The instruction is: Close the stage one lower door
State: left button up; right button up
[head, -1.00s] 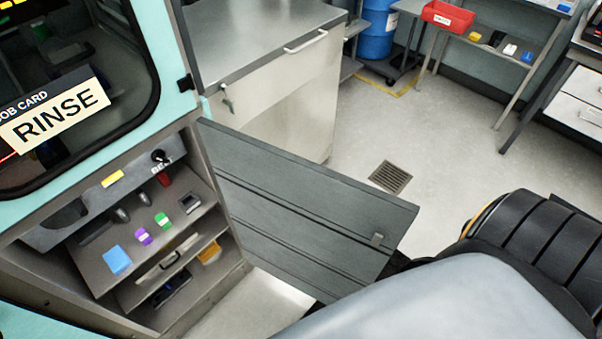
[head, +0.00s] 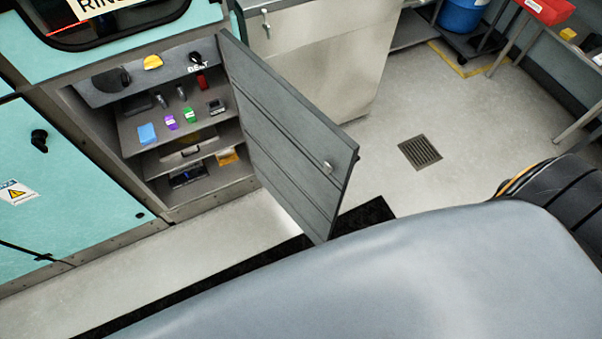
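The lower door (head: 285,135) is a grey panel with a small latch near its free edge. It hangs wide open, hinged at the right side of a lit compartment (head: 205,207) low in the teal machine. Inside the compartment are shelves with a blue block (head: 147,133), a purple item (head: 171,122), a green item (head: 190,115) and an orange item (head: 228,156). Nothing visible touches the door. Neither gripper shows in the head view. A large grey part of my own body covers the bottom of the picture.
A closed teal panel (head: 70,190) is left of the compartment. A metal cabinet (head: 320,70) stands behind the door. Open floor with a drain grate (head: 420,152) lies to the right. A black strip (head: 215,265) runs along the floor in front. A blue drum (head: 462,14) is at the back.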

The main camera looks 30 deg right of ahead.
aim_at(291, 141)
jog(key=l+u, duration=0.15)
jog(key=l, duration=0.2)
jog(key=k+l+u, duration=0.1)
jog(key=l, duration=0.25)
jog(key=k+l+u, duration=0.15)
jog(key=l, duration=0.2)
jog(key=k+l+u, duration=0.1)
jog(key=l, duration=0.25)
jog(key=k+l+u, duration=0.15)
jog(key=l, duration=0.2)
jog(key=i+l+u, duration=0.15)
jog(key=l, duration=0.2)
jog(key=l+u, duration=0.1)
jog(key=l, duration=0.25)
jog(key=i+l+u, duration=0.15)
jog(key=l, duration=0.2)
jog(key=k, duration=0.05)
